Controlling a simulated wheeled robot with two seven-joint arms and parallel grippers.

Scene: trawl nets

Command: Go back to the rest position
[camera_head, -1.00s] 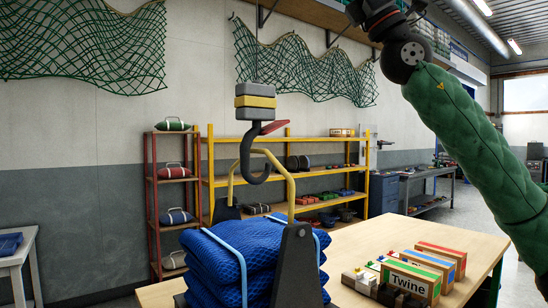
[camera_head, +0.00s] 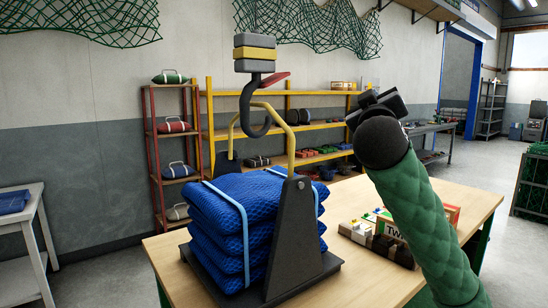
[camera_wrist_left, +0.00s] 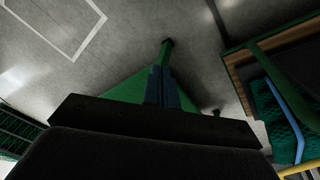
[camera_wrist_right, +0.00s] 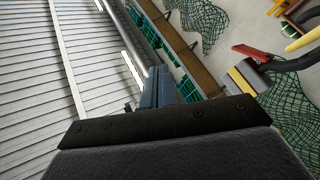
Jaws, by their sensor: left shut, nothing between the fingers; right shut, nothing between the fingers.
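My right arm, in a green quilted sleeve, rises at the right of the head view, and its gripper (camera_head: 375,103) is raised in front of the table. In the right wrist view the fingers (camera_wrist_right: 155,82) are together with nothing between them. My left gripper is out of the head view. In the left wrist view its fingers (camera_wrist_left: 162,82) are together and empty above a grey floor. A stack of folded blue nets (camera_head: 235,225), bound with light blue straps, sits on a dark cradle (camera_head: 297,235). A dark hook (camera_head: 247,110) hangs above it.
The wooden table (camera_head: 380,275) holds the cradle and small boxes (camera_head: 395,228), partly hidden by my right arm. A yellow shelf (camera_head: 300,135) and a red rack (camera_head: 150,140) stand behind. A white side table (camera_head: 35,190) is at left.

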